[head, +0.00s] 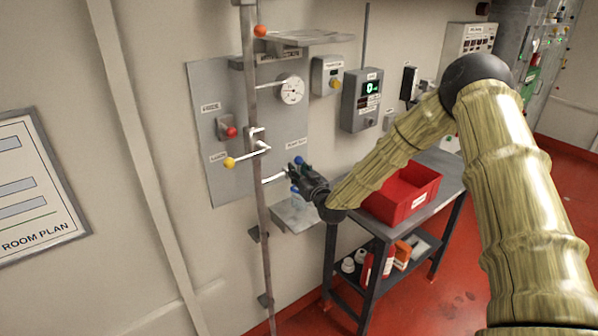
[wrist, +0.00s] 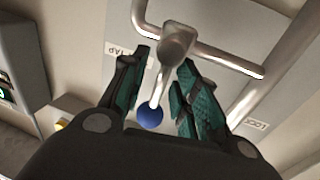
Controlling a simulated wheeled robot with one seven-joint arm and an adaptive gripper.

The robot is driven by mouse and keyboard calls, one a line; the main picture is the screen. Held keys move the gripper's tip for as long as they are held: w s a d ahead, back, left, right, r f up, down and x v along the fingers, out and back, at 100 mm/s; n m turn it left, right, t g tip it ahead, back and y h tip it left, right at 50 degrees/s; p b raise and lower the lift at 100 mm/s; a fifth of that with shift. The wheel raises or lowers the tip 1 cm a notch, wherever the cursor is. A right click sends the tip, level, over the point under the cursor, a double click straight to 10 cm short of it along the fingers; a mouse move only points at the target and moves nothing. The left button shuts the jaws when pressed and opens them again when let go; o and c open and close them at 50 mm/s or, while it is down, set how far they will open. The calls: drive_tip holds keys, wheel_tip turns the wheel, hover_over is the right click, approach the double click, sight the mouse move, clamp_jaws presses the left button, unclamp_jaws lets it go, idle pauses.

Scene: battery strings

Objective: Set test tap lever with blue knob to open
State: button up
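The test tap lever is a short light metal arm ending in a blue knob (wrist: 150,118). In the wrist view it runs from the grey tap body (wrist: 176,42) down between my fingers. My gripper (wrist: 163,62) is open, with one teal-padded finger on each side of the lever. Gaps show between the lever and both fingers, so it is not gripped. In the head view my gripper (head: 292,174) is at the right end of a white pipe on the wall panel, and it hides most of the tap there.
A vertical pipe (head: 262,215) stands just left of my gripper, with a yellow knob (head: 229,162) and an orange knob (head: 260,31). A red knob (head: 231,132) is on the panel. A small shelf (head: 298,215) lies below. A red bin (head: 408,205) stands on the cart at right.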

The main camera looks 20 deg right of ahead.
clamp_jaws()
drive_tip(key=shift+f, duration=0.2)
